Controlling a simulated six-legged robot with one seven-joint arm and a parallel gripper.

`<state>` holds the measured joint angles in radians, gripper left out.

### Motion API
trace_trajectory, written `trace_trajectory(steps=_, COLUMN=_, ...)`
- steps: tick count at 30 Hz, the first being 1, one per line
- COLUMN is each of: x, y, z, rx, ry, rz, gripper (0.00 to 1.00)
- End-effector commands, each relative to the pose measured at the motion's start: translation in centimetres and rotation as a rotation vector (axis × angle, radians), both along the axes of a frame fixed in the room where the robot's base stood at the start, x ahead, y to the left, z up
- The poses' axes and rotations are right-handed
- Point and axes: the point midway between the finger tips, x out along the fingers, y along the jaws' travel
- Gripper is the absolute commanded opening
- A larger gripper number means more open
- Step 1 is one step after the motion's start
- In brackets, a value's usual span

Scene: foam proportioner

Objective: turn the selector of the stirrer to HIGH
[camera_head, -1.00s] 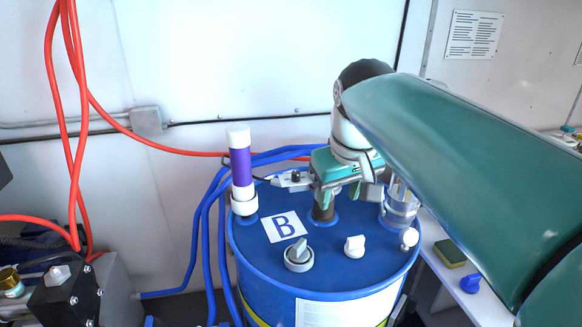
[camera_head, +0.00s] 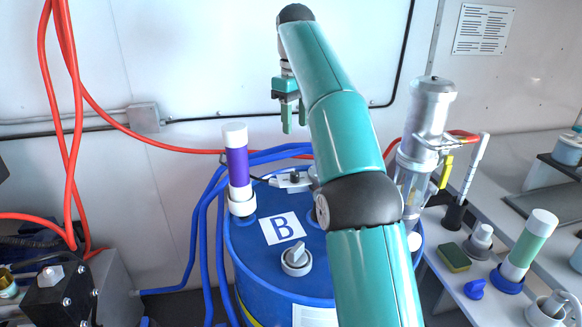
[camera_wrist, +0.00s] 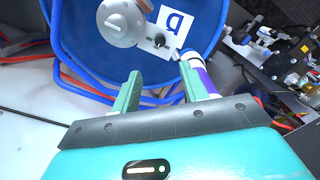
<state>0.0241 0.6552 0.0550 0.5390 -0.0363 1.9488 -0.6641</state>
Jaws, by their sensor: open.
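A small pale box with a black knob (camera_head: 294,176) sits on the far part of the blue drum's lid; I take it for the stirrer's selector. In the wrist view the black knob (camera_wrist: 159,40) stands on a pale plate beside a round grey housing (camera_wrist: 118,22), probably the stirrer. No HIGH marking is legible, and I cannot tell the knob's setting. My gripper (camera_head: 293,118) is open and empty, pointing down, well above the lid's far edge. In the wrist view my gripper (camera_wrist: 165,88) has its fingers apart, with the knob beyond their tips. My arm hides part of the lid.
The blue drum (camera_head: 255,262) carries a purple-and-white tube (camera_head: 237,165), a label B (camera_head: 282,228) and a grey knob (camera_head: 296,258). A silver cylinder (camera_head: 432,105) stands right of my arm. Blue hoses (camera_head: 205,225) run left of the drum. The air around my gripper is clear.

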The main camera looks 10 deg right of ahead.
Motion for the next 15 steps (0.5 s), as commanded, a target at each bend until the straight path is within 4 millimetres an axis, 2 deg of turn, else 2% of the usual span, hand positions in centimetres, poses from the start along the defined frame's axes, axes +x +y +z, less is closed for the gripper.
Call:
trace_trajectory(steps=8, x=-0.1, y=-0.1, z=-1.1, rx=0.0, ry=0.003, rz=0.001, gripper=0.44)
trace_trajectory(steps=15, x=-0.1, y=0.0, z=-3.8, rx=0.0, ry=0.004, rz=0.001, gripper=0.44)
